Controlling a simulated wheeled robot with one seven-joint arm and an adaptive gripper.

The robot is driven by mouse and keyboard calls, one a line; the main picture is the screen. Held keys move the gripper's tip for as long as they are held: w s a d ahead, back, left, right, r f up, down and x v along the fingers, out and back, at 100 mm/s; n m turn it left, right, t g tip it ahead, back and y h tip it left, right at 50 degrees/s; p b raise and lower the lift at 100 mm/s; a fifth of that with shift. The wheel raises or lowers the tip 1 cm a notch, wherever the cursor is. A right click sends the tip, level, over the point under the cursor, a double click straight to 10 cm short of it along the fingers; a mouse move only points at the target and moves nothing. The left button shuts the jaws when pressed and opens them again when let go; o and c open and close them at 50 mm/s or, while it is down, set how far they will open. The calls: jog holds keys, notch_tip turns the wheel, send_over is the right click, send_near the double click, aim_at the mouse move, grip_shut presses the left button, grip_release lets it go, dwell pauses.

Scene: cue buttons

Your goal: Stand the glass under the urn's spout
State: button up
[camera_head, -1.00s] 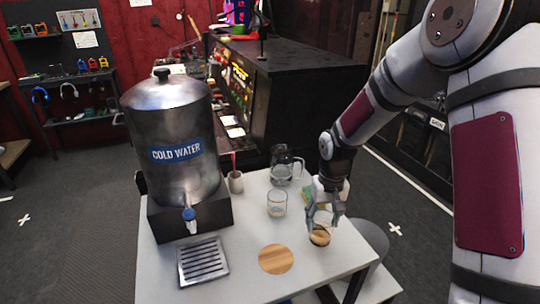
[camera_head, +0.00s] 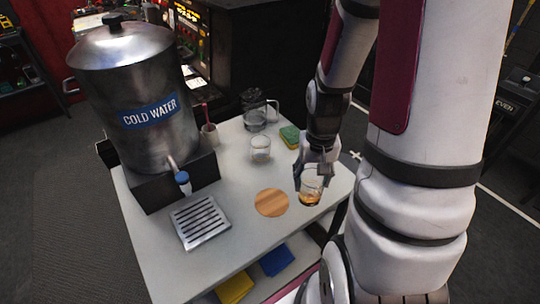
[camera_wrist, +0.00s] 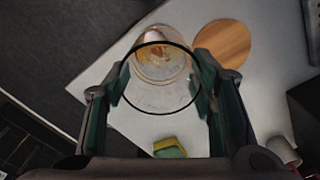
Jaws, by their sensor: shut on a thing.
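My gripper (camera_head: 312,172) is shut on a clear glass with an amber-brown content (camera_head: 310,191), at the right end of the white table. In the wrist view the fingers (camera_wrist: 158,95) stand on both sides of this glass's round rim (camera_wrist: 160,112). I cannot tell whether its base touches the table. The steel urn (camera_head: 135,85), labelled COLD WATER, stands at the left on a black base. Its spout, with a blue tap (camera_head: 182,178), points to the front. A slotted metal drip tray (camera_head: 200,222) lies below the spout and holds nothing.
A round wooden coaster (camera_head: 271,203) lies between the tray and my gripper. The white tabletop (camera_head: 230,185) around the coaster is clear.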

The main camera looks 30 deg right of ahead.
jog(key=shift+w+d+f+p, duration=0.1)
jog(key=shift+w+d+f, duration=0.5)
jog(key=shift+w, duration=1.65)
jog(key=shift+w+d+f+p, duration=0.2)
jog(key=shift+w+f, duration=0.8)
jog(key=shift+w, duration=1.25)
jog(key=shift+w+d+f+p, duration=0.1)
jog(key=shift+w+d+f, duration=0.55)
jog(key=shift+w, duration=1.6)
jog(key=shift+a+f, duration=0.2)
jog(key=shift+f, duration=0.1)
jog(key=o, duration=1.3)
